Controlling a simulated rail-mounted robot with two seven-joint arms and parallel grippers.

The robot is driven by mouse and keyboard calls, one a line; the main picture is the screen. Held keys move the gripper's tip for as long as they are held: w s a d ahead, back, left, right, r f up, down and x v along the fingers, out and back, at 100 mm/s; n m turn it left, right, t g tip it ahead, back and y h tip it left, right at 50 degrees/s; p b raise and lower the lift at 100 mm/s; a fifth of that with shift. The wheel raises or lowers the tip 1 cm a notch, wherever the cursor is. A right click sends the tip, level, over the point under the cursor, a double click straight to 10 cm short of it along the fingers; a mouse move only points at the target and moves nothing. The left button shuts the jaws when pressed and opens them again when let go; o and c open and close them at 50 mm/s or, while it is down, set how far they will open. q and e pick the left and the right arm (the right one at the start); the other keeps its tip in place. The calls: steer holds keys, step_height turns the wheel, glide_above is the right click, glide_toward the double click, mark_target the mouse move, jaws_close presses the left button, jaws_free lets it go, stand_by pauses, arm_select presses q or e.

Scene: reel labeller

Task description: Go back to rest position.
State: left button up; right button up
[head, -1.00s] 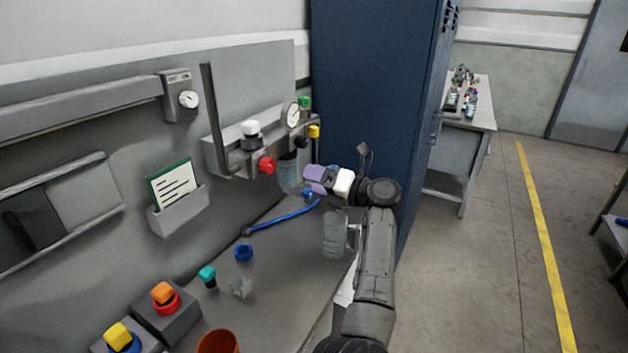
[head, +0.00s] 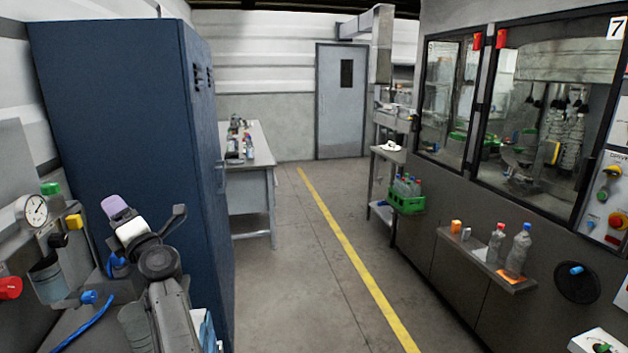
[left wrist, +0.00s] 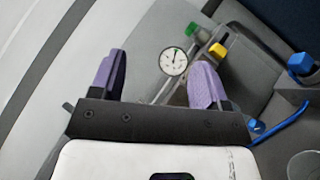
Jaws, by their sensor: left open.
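My left gripper (head: 114,207) has purple fingers and a white body, and it is raised over the bench at the lower left of the head view. In the left wrist view its two purple fingers (left wrist: 157,82) stand wide apart with nothing between them. Behind the gap are a round gauge (left wrist: 173,62), a green cap (left wrist: 192,29) and a yellow knob (left wrist: 217,50). The gauge (head: 35,209) also shows left of the gripper in the head view. My right gripper is not in either view.
A tall blue cabinet (head: 120,110) stands close behind my left arm. A floor aisle with a yellow line (head: 345,245) is clear. At right, a machine's shelf (head: 490,266) holds bottles. A green crate (head: 407,203) and a far table (head: 250,180) stand further back.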

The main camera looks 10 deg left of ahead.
arm_select(q)
steer(key=s+d+r+m+t+h+p, duration=0.1)
steer(key=s+d+r+m+t+h, duration=0.1)
steer(key=d+r+m+t+h, duration=0.7)
steer(key=s+d+r+m+t+h+p, duration=0.25)
steer(key=d+m+h, duration=0.25)
steer(key=m+h, duration=0.95)
steer(key=s+d+f+m+g+y+p, duration=0.2)
steer(key=s+d+f+m+g+p, duration=0.4)
steer(key=s+p, duration=0.4)
steer(key=s+d+f+m+g+y+p, duration=0.1)
steer(key=s+d+f+m+g+p, duration=0.35)
steer(key=s+f+p, duration=0.5)
steer(key=s+d+f+g+p, duration=0.1)
steer(key=s+f+g+p, duration=0.1)
steer(key=s+p, duration=0.5)
steer(key=s+d+f+m+g+p, duration=0.1)
steer(key=s+f+g+p, duration=0.2)
steer(key=s, duration=1.3)
steer(key=g+p, duration=0.2)
steer(key=p, duration=0.2)
steer(key=shift+f+m+p, duration=0.2)
steer(key=shift+m+p, duration=0.1)
steer(key=shift+p, duration=0.1)
